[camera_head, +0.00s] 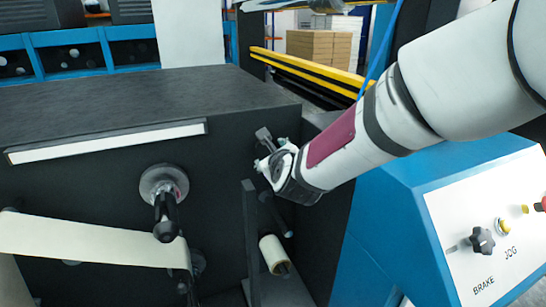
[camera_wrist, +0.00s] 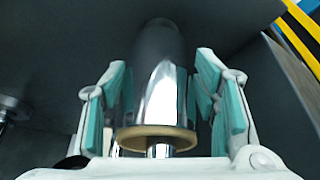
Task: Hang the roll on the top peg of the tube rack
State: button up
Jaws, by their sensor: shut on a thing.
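My gripper (camera_head: 266,150) is in front of the dark machine, above and beside a black upright (camera_head: 250,235). In the wrist view my gripper (camera_wrist: 161,75) has its teal-padded fingers on both sides of a shiny silver roll (camera_wrist: 160,95). The roll's near end shows a tan core ring, with a short bright metal piece in its opening. In the head view the held roll is mostly hidden by the gripper. Below, a dark peg or tube (camera_head: 276,214) and a cream roll (camera_head: 271,252) stick out beside the upright. I cannot tell whether the held roll is on a peg.
A blue console (camera_head: 400,215) with knobs stands to the right, under my arm. A round hub with a black handle (camera_head: 165,205) sticks out at the left, above a cream web (camera_head: 90,240). The machine's flat top (camera_head: 150,90) is clear. Yellow rails (camera_head: 310,70) run behind.

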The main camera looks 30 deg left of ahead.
jog(key=o, duration=1.3)
jog(key=shift+o, duration=0.2)
